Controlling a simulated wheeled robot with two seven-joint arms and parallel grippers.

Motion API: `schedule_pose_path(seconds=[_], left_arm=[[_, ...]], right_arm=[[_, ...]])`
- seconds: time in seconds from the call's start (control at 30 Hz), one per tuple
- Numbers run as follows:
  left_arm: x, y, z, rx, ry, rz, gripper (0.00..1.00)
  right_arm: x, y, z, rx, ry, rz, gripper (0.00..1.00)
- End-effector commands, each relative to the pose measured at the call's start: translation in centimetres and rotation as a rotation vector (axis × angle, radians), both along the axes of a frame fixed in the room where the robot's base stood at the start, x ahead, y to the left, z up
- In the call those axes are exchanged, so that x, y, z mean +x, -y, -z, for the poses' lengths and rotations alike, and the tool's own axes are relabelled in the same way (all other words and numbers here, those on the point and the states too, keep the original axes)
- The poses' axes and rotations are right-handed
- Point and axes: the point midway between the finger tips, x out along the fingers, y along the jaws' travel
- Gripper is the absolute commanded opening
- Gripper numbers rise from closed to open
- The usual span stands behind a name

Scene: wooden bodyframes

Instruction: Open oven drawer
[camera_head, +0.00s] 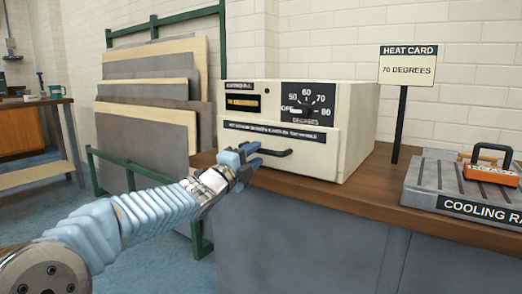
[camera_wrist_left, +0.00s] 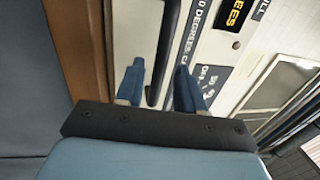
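The cream oven (camera_head: 300,125) stands on the wooden counter, with a temperature dial (camera_head: 307,103) and a dark label strip on its front. Its drawer front (camera_head: 300,162) looks closed. A black bar handle (camera_head: 275,152) sticks out from the drawer. My left gripper (camera_head: 246,160) is at the left end of this handle. In the left wrist view the blue fingers (camera_wrist_left: 160,90) are apart, with the black handle (camera_wrist_left: 163,60) running between them, and gaps show on both sides. My right gripper is in neither view.
A card on a post reading 70 DEGREES (camera_head: 407,68) stands right of the oven. The counter (camera_head: 350,205) before the oven is clear. Panels (camera_head: 150,105) lean in a green rack at left.

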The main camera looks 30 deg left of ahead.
Motion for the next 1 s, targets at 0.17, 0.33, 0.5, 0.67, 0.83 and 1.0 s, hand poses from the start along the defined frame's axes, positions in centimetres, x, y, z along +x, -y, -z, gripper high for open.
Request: schedule_pose_path(seconds=[0.17, 0.33, 0.5, 0.67, 0.83, 1.0], left_arm=[[2.5, 0.2, -0.5, -0.002, 0.0, 0.001, 0.38], [3.3, 0.2, -0.6, -0.002, 0.0, 0.0, 0.38], [3.3, 0.3, -0.6, -0.002, 0.0, 0.0, 0.38], [3.3, 0.3, -0.6, -0.002, 0.0, 0.0, 0.23], [3.3, 0.2, -0.6, -0.002, -0.001, -0.001, 0.0], [3.3, 0.2, -0.5, -0.002, -0.001, -0.001, 0.0]], right_arm=[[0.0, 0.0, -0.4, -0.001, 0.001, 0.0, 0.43], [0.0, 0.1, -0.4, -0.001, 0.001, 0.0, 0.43], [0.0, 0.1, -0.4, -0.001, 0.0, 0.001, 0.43], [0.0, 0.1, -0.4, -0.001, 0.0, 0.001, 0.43], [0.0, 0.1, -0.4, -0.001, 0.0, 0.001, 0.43], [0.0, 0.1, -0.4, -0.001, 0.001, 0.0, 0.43]])
